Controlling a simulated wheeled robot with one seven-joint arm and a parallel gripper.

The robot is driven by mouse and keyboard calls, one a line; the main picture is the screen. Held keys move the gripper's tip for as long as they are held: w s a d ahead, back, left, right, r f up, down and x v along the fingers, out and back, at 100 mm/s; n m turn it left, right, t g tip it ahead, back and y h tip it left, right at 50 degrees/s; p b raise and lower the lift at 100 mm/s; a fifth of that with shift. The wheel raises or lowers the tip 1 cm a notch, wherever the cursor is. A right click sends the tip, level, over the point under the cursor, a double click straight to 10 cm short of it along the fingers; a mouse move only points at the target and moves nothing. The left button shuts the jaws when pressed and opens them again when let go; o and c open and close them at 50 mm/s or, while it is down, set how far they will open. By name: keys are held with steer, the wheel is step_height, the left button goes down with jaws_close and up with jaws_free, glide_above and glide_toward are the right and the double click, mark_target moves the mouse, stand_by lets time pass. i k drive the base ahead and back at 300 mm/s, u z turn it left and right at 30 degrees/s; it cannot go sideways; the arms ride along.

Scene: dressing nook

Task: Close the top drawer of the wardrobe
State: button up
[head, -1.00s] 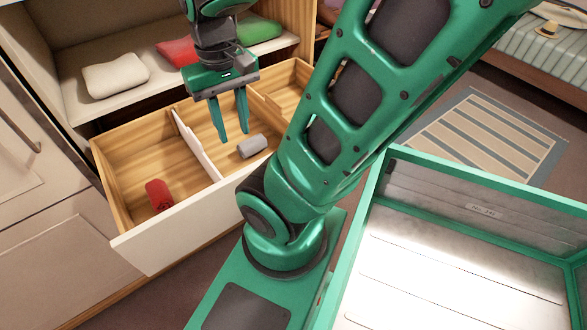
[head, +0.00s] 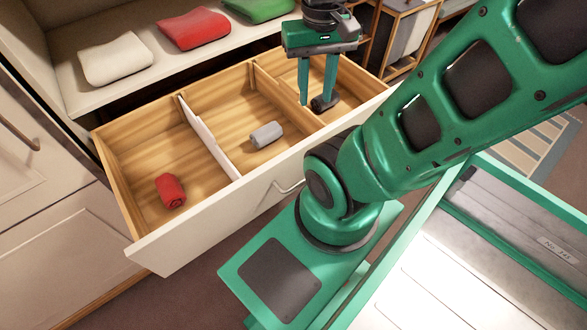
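The wardrobe's drawer (head: 215,212) is pulled far out, with a white front and a wooden inside split into three compartments. Its metal handle (head: 288,187) is partly hidden by my arm. A red roll (head: 171,190) lies in the left compartment and a grey roll (head: 266,135) in the middle one. A dark roll (head: 325,104) is in the right compartment. My gripper (head: 316,100) points down over the right compartment, fingers apart. The fingertips are close to the dark roll; I cannot tell whether they touch it.
A wardrobe shelf (head: 150,80) behind the drawer holds folded white (head: 115,60), red (head: 193,28) and green (head: 258,8) cloths. A cabinet door (head: 50,245) is at the left. Dark floor shows below the drawer front.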

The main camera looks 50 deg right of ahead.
mark_target(153, 141)
steer(key=u, duration=0.05)
steer(key=k, duration=0.5)
steer(key=z, duration=0.35)
steer(key=i, duration=0.5)
steer(key=u, duration=0.25)
steer(key=k, duration=1.05)
steer(key=u, duration=0.3)
steer(key=i, duration=0.5)
